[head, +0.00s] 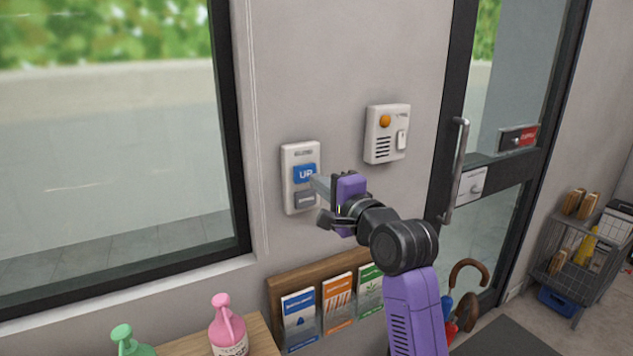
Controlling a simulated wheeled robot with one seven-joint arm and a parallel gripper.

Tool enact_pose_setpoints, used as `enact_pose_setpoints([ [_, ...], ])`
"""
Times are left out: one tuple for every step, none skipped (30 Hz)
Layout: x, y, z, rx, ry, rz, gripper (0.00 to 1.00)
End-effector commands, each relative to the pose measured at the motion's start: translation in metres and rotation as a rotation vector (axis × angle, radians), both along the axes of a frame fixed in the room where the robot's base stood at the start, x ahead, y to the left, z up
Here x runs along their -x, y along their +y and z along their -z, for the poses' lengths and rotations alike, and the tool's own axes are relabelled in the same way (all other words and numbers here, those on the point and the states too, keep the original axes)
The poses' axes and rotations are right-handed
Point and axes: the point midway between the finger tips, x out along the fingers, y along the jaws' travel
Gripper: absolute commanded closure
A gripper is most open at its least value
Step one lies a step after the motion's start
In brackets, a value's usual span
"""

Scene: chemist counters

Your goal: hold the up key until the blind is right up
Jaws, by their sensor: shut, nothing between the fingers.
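The blind control (288,180) is a white wall plate between the window and the door. Its blue up key (300,174) is on top and a grey key (305,200) sits below it. The window (110,130) at the left shows clear glass with a view outside, and no blind shows across the visible part. The window's top is out of frame.
A white box with an orange button (385,121) is on the wall to the right. A leaflet rack (276,285) hangs below. Pink (228,328) and green (131,345) bottles stand at the lower left. A glass door with a handle (456,170), umbrellas (468,275) and a wire basket stand (575,270) are at the right.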

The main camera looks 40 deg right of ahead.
Motion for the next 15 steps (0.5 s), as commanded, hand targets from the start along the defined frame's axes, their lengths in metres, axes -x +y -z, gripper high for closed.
enact_pose_setpoints([
  [0.006, 0.002, 0.003, -0.001, 0.002, 0.000, 1.00],
  [0.009, 0.003, 0.003, -0.001, 0.003, 0.000, 1.00],
  [0.013, 0.004, 0.004, -0.001, 0.003, 0.000, 1.00],
  [0.017, 0.005, 0.003, -0.001, 0.002, 0.000, 1.00],
  [0.021, 0.006, 0.003, -0.001, 0.002, 0.001, 1.00],
  [0.026, 0.007, 0.004, -0.002, 0.003, 0.001, 1.00],
  [0.030, 0.008, 0.004, -0.002, 0.004, 0.002, 1.00],
  [0.034, 0.009, 0.004, -0.002, 0.003, 0.002, 1.00],
  [0.040, 0.010, 0.004, -0.001, 0.003, 0.002, 1.00],
  [0.044, 0.012, 0.004, -0.001, 0.004, 0.002, 1.00],
  [0.049, 0.013, 0.004, -0.001, 0.004, 0.003, 1.00],
  [0.055, 0.015, 0.004, -0.001, 0.003, 0.003, 1.00],
  [0.060, 0.016, 0.004, -0.001, 0.003, 0.003, 1.00],
  [0.064, 0.017, 0.004, -0.001, 0.004, 0.003, 1.00],
  [0.070, 0.019, 0.004, -0.001, 0.004, 0.003, 1.00],
])
